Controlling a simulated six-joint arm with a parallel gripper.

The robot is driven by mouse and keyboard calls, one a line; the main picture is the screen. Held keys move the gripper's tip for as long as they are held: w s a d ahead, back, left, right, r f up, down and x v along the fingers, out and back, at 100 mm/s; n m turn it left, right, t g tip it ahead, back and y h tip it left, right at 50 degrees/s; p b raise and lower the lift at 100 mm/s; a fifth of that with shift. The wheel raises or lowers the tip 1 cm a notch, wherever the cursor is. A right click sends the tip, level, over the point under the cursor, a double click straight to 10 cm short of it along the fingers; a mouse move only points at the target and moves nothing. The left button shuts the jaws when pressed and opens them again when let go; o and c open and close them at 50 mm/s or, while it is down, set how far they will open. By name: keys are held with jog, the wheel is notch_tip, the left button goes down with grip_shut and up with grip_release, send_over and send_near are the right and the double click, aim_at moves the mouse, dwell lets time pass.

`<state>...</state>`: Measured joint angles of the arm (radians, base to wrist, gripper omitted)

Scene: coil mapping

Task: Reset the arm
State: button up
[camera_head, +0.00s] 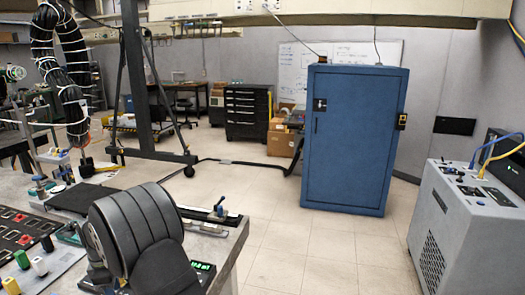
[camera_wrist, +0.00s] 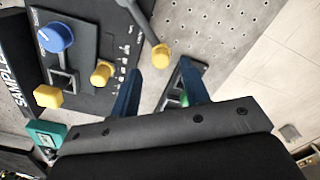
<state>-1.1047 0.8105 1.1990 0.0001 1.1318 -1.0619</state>
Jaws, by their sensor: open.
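My gripper (camera_wrist: 160,80) shows in the wrist view with its two dark blue fingers apart and nothing between them. A black control panel (camera_wrist: 85,25) with a blue knob (camera_wrist: 57,37) and several yellow knobs lies at the upper left, beside the left finger. A yellow-ended lever (camera_wrist: 160,55) shows above the gap between the fingers. A small dark-framed part with a green spot (camera_wrist: 183,98) is by the right finger, partly hidden by the gripper. I cannot make out my gripper for certain in the head view.
The workbench (camera_head: 205,245) at the lower left carries panels and small tools. A large black ribbed shape (camera_head: 135,230) hides part of it. A blue cabinet (camera_head: 355,140) and a grey machine with cables (camera_head: 465,225) stand to the right. The floor (camera_head: 290,240) between is clear.

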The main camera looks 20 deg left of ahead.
jog(key=shift+f, duration=2.15)
notch_tip(320, 180, up, 17)
notch_tip(320, 180, down, 17)
jog(key=shift+d+f, duration=0.1)
jog(key=shift+f, duration=0.05)
jog(key=shift+s+d+n, duration=0.45)
jog(key=shift+d+n, duration=0.05)
jog(key=shift+n, duration=0.5)
jog(key=shift+o, duration=0.5)
